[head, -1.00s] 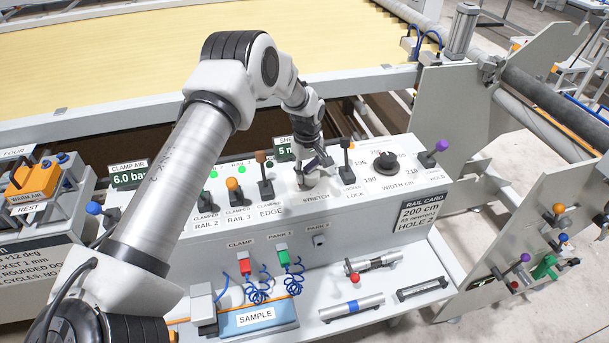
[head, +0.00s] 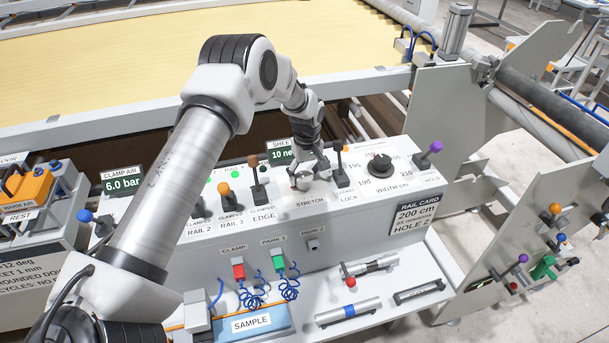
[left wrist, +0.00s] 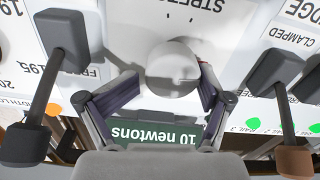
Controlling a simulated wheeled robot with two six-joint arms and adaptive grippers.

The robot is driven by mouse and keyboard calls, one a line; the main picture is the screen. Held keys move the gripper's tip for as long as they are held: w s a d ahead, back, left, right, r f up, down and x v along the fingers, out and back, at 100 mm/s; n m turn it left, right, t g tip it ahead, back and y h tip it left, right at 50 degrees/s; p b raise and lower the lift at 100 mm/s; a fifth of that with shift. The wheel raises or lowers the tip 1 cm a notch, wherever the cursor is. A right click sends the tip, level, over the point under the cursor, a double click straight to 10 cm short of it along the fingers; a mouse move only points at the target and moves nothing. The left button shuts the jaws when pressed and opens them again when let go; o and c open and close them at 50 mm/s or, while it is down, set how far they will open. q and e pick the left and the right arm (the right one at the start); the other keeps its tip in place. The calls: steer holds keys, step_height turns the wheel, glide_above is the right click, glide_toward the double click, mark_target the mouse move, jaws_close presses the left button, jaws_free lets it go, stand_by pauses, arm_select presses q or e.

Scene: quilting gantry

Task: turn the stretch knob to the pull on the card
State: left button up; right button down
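The pale round stretch knob (head: 300,182) sits on the sloped panel above the word STRETCH; it also shows in the left wrist view (left wrist: 173,68). My left gripper (head: 309,170) is at the knob, its fingers spread. The green display (left wrist: 155,131) reads 10 newtons and is partly hidden in the head view (head: 280,152). The rail card (head: 414,215) reads 200 cm, a small newtons line I cannot read surely, and HOLE 2.
The lock lever (head: 339,165) stands close right of the knob, and the edge lever (head: 257,180) stands to its left. Further right are the black width knob (head: 379,166) and the purple hold lever (head: 428,155). Connectors and tools lie on the lower shelf (head: 420,307).

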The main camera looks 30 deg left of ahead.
mark_target(304, 174)
arm_select(q)
steer(key=shift+s+a, duration=0.4)
steer(key=shift+s, duration=0.05)
step_height(304, 174, up, 12)
steer(key=shift+d, duration=0.1)
